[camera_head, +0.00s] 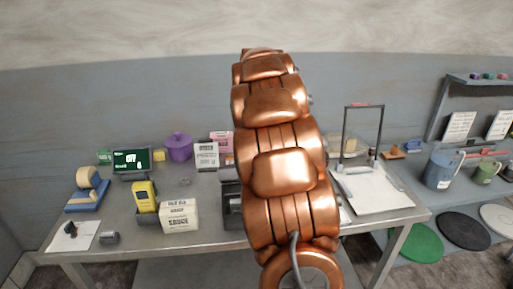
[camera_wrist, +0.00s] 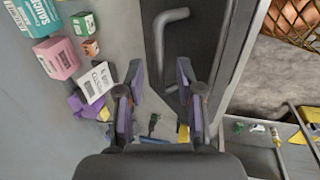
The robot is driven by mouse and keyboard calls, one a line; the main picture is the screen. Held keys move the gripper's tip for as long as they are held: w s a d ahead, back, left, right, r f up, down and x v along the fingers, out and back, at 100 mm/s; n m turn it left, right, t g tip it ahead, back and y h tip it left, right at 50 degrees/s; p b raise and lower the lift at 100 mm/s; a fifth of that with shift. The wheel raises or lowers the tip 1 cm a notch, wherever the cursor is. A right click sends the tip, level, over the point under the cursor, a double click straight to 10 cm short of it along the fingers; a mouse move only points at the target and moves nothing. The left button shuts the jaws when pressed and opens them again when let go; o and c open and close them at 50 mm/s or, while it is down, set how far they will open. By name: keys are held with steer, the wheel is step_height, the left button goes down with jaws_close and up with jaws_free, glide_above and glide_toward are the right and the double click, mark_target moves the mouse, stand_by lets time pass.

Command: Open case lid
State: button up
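A dark case (camera_head: 231,207) stands on the table, mostly hidden behind my copper arm in the head view. In the wrist view a dark flat panel (camera_wrist: 205,35), seemingly the case or its lid, fills the upper middle. A bent grey handle (camera_wrist: 172,17) shows on it. My gripper (camera_wrist: 159,72) is open in the wrist view, with a finger on each side of the handle's lower end. No grip on the handle shows, and I cannot tell if a finger touches the panel. My gripper is hidden in the head view.
The grey table (camera_head: 215,247) is crowded. A yellow device (camera_head: 145,197), a white labelled box (camera_head: 179,216) and a purple pot (camera_head: 179,147) stand left of my arm. A white board with an upright frame (camera_head: 375,190) lies right. Pink (camera_wrist: 57,58) and teal boxes are at the wrist view's left.

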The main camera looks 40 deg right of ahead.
steer(key=shift+f, duration=0.15)
jaws_close()
stand_by(0.7)
